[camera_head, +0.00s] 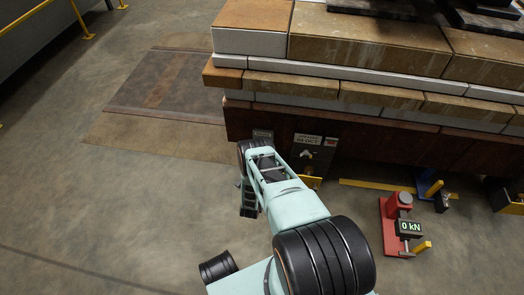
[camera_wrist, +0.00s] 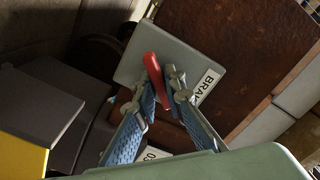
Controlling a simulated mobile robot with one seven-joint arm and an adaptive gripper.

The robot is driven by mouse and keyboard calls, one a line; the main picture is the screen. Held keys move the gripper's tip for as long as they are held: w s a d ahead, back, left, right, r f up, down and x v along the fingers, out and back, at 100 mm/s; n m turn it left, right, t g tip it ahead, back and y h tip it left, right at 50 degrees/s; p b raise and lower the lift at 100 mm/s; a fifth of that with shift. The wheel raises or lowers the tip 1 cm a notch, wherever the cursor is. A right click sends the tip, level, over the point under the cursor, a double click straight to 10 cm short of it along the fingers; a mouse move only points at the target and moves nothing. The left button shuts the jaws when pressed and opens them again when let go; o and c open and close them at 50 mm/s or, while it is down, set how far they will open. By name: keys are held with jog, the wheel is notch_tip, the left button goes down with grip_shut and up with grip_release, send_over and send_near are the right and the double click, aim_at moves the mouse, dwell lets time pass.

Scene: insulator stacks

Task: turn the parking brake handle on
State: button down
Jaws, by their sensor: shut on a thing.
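The parking brake handle (camera_wrist: 153,72) is a red lever on a grey panel (camera_wrist: 136,56) with a white label whose visible letters read "BRA". My gripper (camera_wrist: 160,88) has its two blue-padded fingers on either side of the handle's lower end and is shut on it. The handle's upper end sticks out past the fingertips. In the head view my arm covers the handle and the fingers.
The cart carries stacked tan and white blocks (camera_head: 370,45) above a rusty side (camera_head: 470,152). Beside my arm is a dark labelled panel (camera_head: 314,154). A red stand (camera_head: 390,226) with a "0 kN" display (camera_head: 410,228) stands at right.

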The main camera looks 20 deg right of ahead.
jog(key=shift+d+m, duration=0.15)
jog(key=shift+m, duration=4.55)
dwell(1.8)
jog(key=c, duration=2)
grip_release()
jog(key=shift+f, duration=0.1)
jog(key=shift+c, duration=0.2)
